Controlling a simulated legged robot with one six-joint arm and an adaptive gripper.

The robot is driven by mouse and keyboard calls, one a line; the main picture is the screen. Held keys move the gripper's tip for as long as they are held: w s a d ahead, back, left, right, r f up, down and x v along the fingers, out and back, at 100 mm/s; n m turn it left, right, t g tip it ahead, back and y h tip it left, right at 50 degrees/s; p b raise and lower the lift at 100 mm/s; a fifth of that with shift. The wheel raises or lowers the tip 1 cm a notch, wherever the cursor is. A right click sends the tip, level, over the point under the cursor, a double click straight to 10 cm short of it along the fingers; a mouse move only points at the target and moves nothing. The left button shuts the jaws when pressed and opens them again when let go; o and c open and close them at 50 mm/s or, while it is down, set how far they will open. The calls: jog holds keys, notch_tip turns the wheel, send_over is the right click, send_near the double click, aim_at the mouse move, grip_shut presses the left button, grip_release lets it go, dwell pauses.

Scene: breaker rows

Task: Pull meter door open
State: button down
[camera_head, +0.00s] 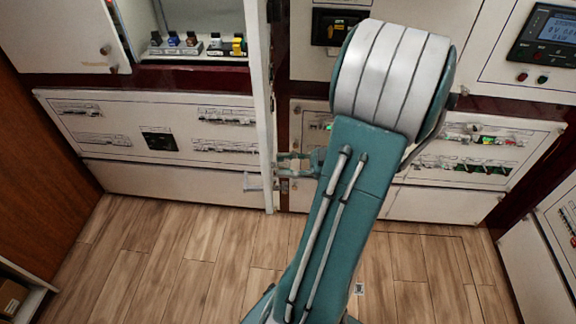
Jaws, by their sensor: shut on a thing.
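The meter door (262,100) is a tall white panel seen almost edge-on, swung out from the cabinet front. An open compartment shows to its left. My gripper (283,172) is at the lower part of the door, on its right side, and is shut on the door's handle. A small metal piece (254,181) sticks out to the left of the door edge at the same height. My arm's thick teal and white links hide part of the cabinet behind, and the exact finger contact is small and hard to make out.
The open compartment holds several coloured connectors (190,42). Below it is a white breaker panel (155,125); another panel (480,145) stands right of my arm. A meter display (548,30) is at upper right. The wooden floor (190,245) in front is clear.

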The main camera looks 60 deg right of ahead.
jog(key=shift+s+d+r, duration=0.1)
dwell(0.3)
jog(key=shift+c, duration=1.9)
grip_release()
jog(key=v, duration=1.2)
